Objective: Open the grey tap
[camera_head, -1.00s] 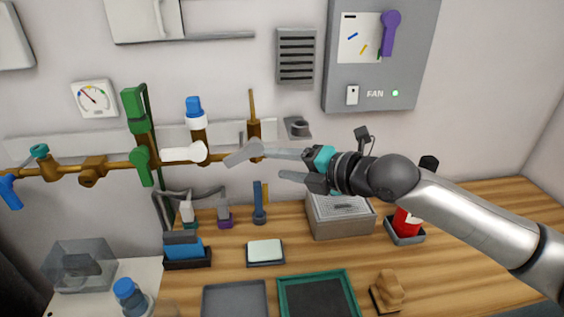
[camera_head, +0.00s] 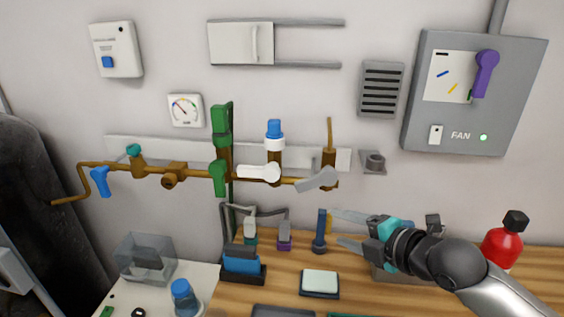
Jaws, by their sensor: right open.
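The grey tap (camera_head: 317,180) sits at the right end of the brown pipe on the wall, under a thin upright brown pipe. Its grey lever points left and slightly down, nearly along the pipe. My right gripper (camera_head: 337,228) comes in from the right, below and slightly right of the grey tap. Its two fingers are apart with nothing held between them, and it is clear of the lever. My left gripper is not in view.
A white tap (camera_head: 258,172) and a green tap (camera_head: 219,178) sit left of the grey one, and a blue tap (camera_head: 100,181) is farther left. A blue-handled tool (camera_head: 321,232) stands close to my right gripper's fingertips. A red bottle (camera_head: 501,246) stands at right.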

